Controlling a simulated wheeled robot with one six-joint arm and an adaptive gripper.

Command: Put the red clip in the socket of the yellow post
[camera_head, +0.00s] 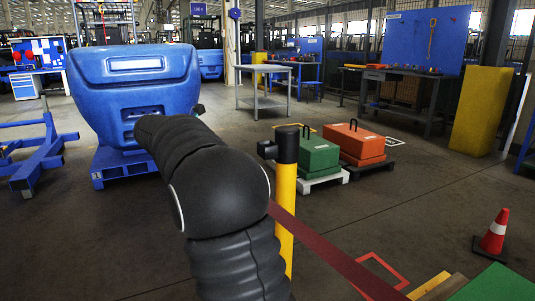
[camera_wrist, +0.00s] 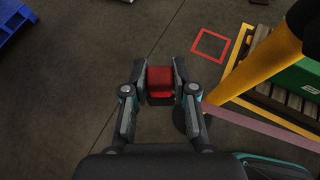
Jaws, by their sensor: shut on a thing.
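The red clip (camera_wrist: 160,78) is a small red block with a dark lower part, between the fingertips of my gripper (camera_wrist: 161,92) in the wrist view. My gripper is shut on it. The yellow post (camera_head: 285,215) stands upright right of my arm in the head view, with a black head (camera_head: 287,145) and a black block jutting left from it. The post (camera_wrist: 262,62) also shows at the right of the wrist view, right of the clip and apart from it. I cannot make out the socket opening. My arm hides the gripper and clip in the head view.
Green (camera_head: 313,158) and orange (camera_head: 353,140) cases sit beyond the post. A dark red band (camera_head: 335,255) runs from the post to the lower right. A cone (camera_head: 495,232) stands at right.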

